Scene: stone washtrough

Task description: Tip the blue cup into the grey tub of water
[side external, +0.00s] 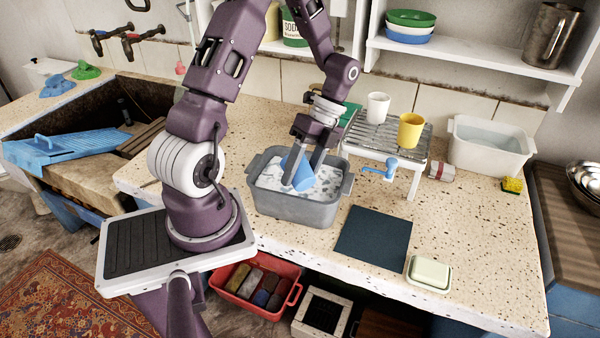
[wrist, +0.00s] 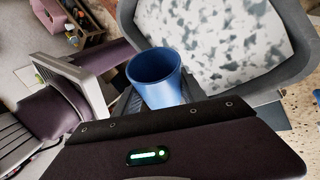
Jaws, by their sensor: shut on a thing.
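My gripper (side external: 302,178) is shut on the blue cup (side external: 296,165) and holds it over the grey tub (side external: 290,208). The cup is tilted in the side view, partly hidden between the fingers. In the wrist view the cup (wrist: 154,78) shows its open mouth and dark blue inside; I cannot tell whether anything is in it. The tub holds water with white foam (wrist: 225,40) across its surface. The tub stands on the speckled counter.
A wire rack (side external: 385,140) with a white cup (side external: 378,107) and a yellow cup (side external: 410,130) stands right of the tub. A dark mat (side external: 372,238) and a soap dish (side external: 429,273) lie in front. A white basin (side external: 488,148) is farther right. The stone trough (side external: 150,95) is left.

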